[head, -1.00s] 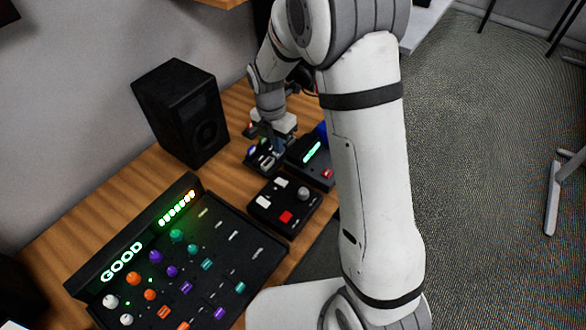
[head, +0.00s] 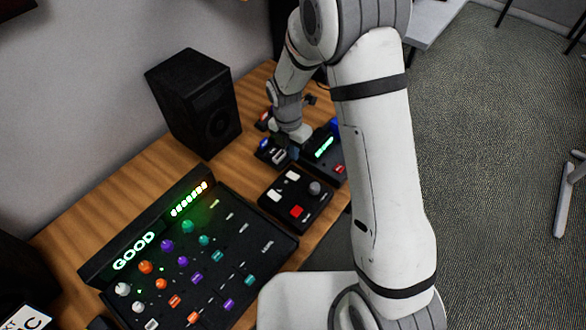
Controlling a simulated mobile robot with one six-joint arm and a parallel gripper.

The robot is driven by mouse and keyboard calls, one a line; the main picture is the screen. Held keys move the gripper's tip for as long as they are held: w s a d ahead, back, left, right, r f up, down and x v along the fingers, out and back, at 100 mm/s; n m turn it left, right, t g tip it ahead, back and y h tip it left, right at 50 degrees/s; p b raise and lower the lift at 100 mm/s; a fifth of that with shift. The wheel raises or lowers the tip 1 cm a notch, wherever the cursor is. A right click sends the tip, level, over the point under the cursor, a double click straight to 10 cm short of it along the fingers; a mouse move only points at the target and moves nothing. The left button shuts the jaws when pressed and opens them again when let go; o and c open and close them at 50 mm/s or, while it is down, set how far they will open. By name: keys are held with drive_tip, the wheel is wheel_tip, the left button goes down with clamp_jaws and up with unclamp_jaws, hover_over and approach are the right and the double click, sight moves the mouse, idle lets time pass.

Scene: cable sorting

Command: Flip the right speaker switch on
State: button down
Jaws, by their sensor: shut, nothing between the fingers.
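The black right speaker (head: 197,105) stands upright against the wall. A small black switch box (head: 272,154) with a blue light and pale switches sits on the desk to its right. I cannot tell which switch belongs to the right speaker, or its position. My gripper (head: 293,153) is shut and empty, pointing down at the right side of this box. Whether it touches a switch is too small to tell, and it hides part of the box.
A black box with a green display (head: 324,147) sits close right of the gripper. A pad with a red button (head: 287,200) lies nearer. A mixer (head: 200,255) whose display reads GOOD fills the front desk. My arm hides the desk's right side.

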sight(297, 177)
drive_tip(key=f, duration=0.2)
drive_tip(key=f+p, duration=0.1)
drive_tip(key=f, duration=0.2)
drive_tip(key=d+f, duration=0.1)
drive_tip(key=f, duration=0.2)
drive_tip(key=shift+s+f, duration=0.25)
drive_tip(key=shift+s, duration=0.1)
drive_tip(key=shift+f, duration=0.3)
drive_tip(key=shift+s+r, duration=0.1)
drive_tip(key=shift+r, duration=0.05)
